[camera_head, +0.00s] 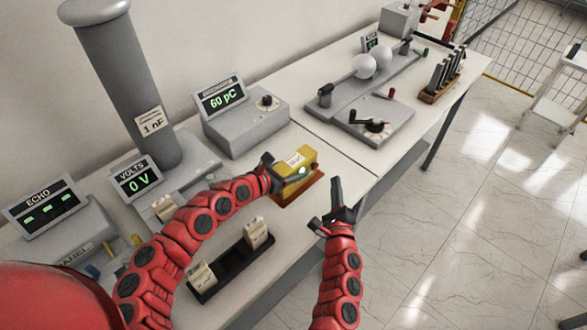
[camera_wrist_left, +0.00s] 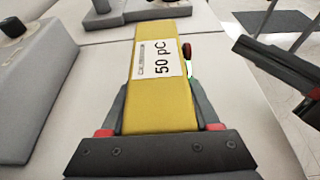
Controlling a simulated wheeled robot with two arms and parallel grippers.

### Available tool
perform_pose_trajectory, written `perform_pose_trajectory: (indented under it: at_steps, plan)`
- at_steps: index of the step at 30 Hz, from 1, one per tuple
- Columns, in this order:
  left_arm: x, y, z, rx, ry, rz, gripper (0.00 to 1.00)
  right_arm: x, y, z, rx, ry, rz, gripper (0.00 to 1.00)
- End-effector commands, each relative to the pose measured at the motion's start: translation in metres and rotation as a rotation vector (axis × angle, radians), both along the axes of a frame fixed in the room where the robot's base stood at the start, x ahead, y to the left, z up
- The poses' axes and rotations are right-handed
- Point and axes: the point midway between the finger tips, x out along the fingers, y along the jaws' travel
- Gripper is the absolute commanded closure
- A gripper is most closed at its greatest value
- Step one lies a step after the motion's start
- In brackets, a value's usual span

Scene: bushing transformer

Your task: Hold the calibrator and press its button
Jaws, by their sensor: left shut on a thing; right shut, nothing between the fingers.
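The calibrator is a yellow box (camera_head: 294,167) with a white label, and it has a lit green spot on its side in the head view. In the left wrist view the calibrator (camera_wrist_left: 163,70) carries a label reading 50 pC, and a red-and-green part (camera_wrist_left: 188,60) shows at its right side. My left gripper (camera_head: 274,176) is shut on the calibrator; its fingers (camera_wrist_left: 161,118) lie on both sides of the box. My right gripper (camera_head: 336,190) is shut and empty, to the right of the calibrator and apart from it. It also shows at the right in the left wrist view (camera_wrist_left: 245,45).
An orange-brown base (camera_head: 306,190) lies under the calibrator. A grey meter reading 60 pC (camera_head: 245,125) stands behind. A black rack (camera_head: 232,268) with cream blocks lies in front. A grey device with a crank (camera_head: 372,125) stands at the back right.

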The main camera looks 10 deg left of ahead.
Motion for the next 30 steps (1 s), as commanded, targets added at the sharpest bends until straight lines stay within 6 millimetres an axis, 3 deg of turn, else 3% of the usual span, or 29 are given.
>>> perform_pose_trajectory:
  at_steps: [12,13,18,30]
  plan:
    - [0.0003,0.0006,0.0003,0.000,0.000,0.001,1.00,-0.0024,-0.0032,0.0000,0.001,0.001,0.001,1.00]
    - [0.0003,0.0006,0.0003,0.000,0.000,0.001,0.34,-0.0024,-0.0032,0.0000,0.001,0.001,0.001,1.00]
    - [0.0002,0.0005,0.0002,0.000,0.000,0.001,0.04,-0.0024,-0.0032,0.0000,0.001,0.001,0.001,1.00]
    - [-0.0023,0.0024,0.0015,-0.001,0.000,0.000,0.03,-0.0023,-0.0032,0.0000,0.000,0.001,0.001,1.00]
